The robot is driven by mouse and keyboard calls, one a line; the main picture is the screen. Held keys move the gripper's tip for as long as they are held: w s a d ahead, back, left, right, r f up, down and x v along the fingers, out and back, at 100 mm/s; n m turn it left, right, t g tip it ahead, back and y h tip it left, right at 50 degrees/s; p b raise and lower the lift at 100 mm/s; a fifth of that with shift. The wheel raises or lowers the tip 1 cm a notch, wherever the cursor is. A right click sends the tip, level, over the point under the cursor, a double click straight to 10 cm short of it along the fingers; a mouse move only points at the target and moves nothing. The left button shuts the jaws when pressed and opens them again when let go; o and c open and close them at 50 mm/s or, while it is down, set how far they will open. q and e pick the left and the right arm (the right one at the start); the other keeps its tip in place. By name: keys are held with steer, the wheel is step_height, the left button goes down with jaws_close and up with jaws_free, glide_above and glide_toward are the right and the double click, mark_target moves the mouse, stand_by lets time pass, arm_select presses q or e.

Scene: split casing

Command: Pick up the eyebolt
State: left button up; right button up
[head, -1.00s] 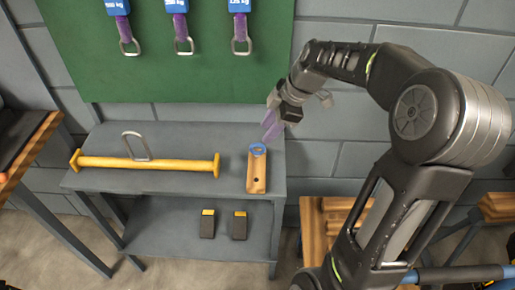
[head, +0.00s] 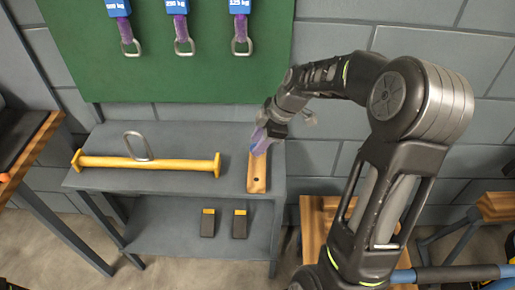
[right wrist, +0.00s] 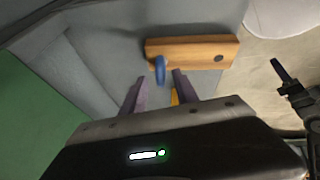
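The eyebolt is a blue ring standing in a wooden block (head: 257,178) at the right end of the grey shelf. In the right wrist view the eyebolt (right wrist: 160,69) stands upright at the left part of the block (right wrist: 192,52). My right gripper (head: 259,142) is over the block's far end and mostly covers the eyebolt in the head view. In the right wrist view its purple fingers (right wrist: 158,82) are apart, with the eyebolt between or just beyond their tips. I cannot tell whether they touch it. My left gripper is not in view.
A yellow bar (head: 145,163) with a metal loop lies on the shelf (head: 205,143) left of the block. Two dark blocks with yellow tops (head: 208,222) stand on the lower shelf. Blue tags with shackles (head: 181,45) hang on the green board (head: 150,80) behind.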

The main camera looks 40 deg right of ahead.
stand_by(0.5)
jaws_close()
stand_by(1.3)
